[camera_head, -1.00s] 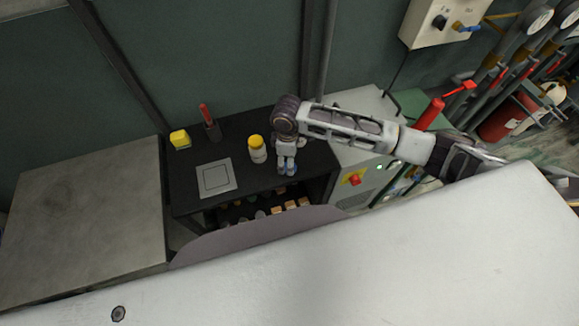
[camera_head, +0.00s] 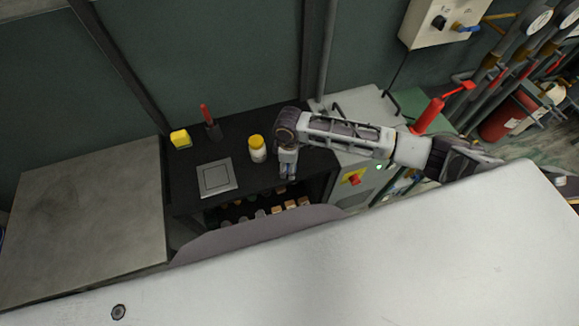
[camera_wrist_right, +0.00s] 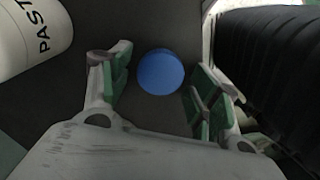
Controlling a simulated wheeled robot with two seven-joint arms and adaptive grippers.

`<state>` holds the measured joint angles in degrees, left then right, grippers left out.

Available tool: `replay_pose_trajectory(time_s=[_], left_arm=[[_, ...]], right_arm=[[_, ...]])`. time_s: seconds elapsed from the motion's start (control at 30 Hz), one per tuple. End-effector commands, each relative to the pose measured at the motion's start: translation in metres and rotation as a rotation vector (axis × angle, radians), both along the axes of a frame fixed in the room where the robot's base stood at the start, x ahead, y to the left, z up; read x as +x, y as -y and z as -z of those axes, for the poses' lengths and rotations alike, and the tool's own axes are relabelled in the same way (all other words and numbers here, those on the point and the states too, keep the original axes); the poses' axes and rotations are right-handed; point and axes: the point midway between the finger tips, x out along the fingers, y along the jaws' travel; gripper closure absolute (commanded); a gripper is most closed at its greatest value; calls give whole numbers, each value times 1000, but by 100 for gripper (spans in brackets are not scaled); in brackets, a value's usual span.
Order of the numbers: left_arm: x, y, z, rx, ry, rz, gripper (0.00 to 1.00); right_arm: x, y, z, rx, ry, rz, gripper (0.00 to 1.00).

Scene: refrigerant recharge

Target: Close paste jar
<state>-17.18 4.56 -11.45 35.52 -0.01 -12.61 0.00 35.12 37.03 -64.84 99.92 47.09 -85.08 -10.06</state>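The paste jar (camera_head: 258,151) stands upright on the black bench, white with a yellow top. In the right wrist view its white side with the letters "PAST" (camera_wrist_right: 32,35) shows at the upper left. A round blue lid (camera_wrist_right: 160,72) lies flat on the dark bench top, between the fingers of my right gripper. My right gripper (camera_head: 288,176) points down at the bench just right of the jar. Its green-padded fingers are open, with a gap on both sides of the lid. In the head view the lid is hidden by the gripper. My left gripper is not in view.
A yellow block (camera_head: 181,139) and a red-handled brush (camera_head: 209,122) are at the bench's back left. A grey square plate (camera_head: 217,179) lies left of the jar. Bottles and boxes fill the shelf below. A machine with a red button (camera_head: 355,181) stands right.

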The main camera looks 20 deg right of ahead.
Motion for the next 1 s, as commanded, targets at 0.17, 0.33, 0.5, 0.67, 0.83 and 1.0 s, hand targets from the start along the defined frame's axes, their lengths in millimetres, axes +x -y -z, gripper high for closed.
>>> replay_pose_trajectory(time_s=[0.17,0.33,0.5,0.67,0.83,1.0], left_arm=[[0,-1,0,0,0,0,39],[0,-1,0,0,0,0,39],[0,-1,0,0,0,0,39],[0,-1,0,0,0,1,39],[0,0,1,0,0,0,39],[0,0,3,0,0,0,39]], right_arm=[[0,0,0,0,0,0,64],[0,0,0,0,0,0,64],[0,0,0,0,0,0,64],[0,0,-4,1,0,0,64],[1,0,-18,0,1,0,64],[1,0,-41,2,3,0,64]])
